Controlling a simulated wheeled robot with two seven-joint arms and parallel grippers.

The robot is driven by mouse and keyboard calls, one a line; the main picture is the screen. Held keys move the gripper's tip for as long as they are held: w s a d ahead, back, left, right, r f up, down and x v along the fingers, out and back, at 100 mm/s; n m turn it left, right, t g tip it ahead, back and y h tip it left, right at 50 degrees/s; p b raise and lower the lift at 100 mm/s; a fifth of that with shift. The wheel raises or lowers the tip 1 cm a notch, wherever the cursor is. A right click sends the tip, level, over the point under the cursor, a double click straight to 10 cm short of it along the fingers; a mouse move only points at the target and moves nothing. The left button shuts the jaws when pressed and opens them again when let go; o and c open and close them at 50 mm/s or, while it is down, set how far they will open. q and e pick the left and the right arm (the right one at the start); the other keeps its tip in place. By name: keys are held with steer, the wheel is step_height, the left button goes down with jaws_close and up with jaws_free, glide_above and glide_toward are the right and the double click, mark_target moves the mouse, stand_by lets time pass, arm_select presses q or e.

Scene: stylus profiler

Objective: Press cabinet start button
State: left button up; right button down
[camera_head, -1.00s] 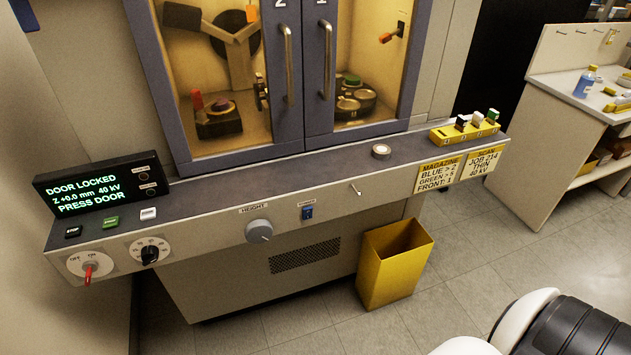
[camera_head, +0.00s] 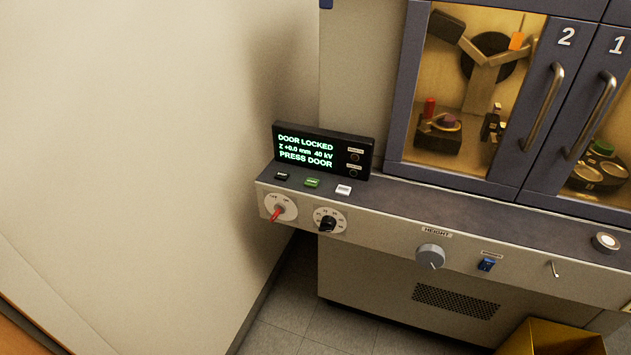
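The cabinet (camera_head: 395,235) stands at the right half of the view with a row of three buttons on its ledge: a black button (camera_head: 282,176), a green button (camera_head: 312,183) and a white button (camera_head: 343,189). Their small labels are too small to read surely; the green one is the likely start button by colour. Behind them a display (camera_head: 322,150) reads DOOR LOCKED, Z +0.0 mm 40 kV, PRESS DOOR. Neither gripper is in view.
Below the buttons are a red-handled key switch (camera_head: 277,212), a black dial (camera_head: 327,223), a grey height knob (camera_head: 430,256) and a blue switch (camera_head: 486,264). A yellow bin (camera_head: 552,338) stands below. A bare wall (camera_head: 130,130) fills the left.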

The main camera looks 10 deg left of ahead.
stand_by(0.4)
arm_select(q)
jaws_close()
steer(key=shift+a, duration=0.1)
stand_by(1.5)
